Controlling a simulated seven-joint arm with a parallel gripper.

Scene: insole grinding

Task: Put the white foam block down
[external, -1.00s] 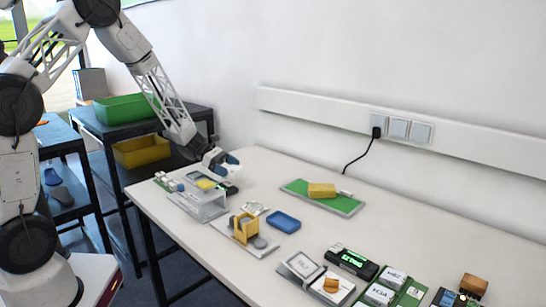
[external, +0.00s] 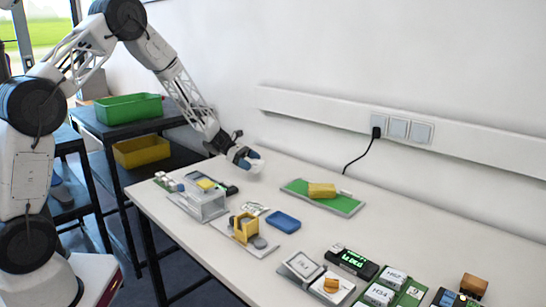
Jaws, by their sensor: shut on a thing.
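My gripper (external: 250,161) is above the far left part of the white table (external: 330,235). It is shut on the white foam block (external: 257,166), which shows as a small pale piece at the blue-tipped fingers. The fingers partly hide the block, and its exact shape is too small to tell. The gripper and block appear a little above the tabletop, left of the green board (external: 343,204); the exact height is hard to tell.
A yellow block (external: 321,190) lies on the green board. A grey stand (external: 204,206), a yellow holder (external: 244,228) and a blue dish (external: 283,222) stand nearer the front. Dark and white boxes fill the right front.

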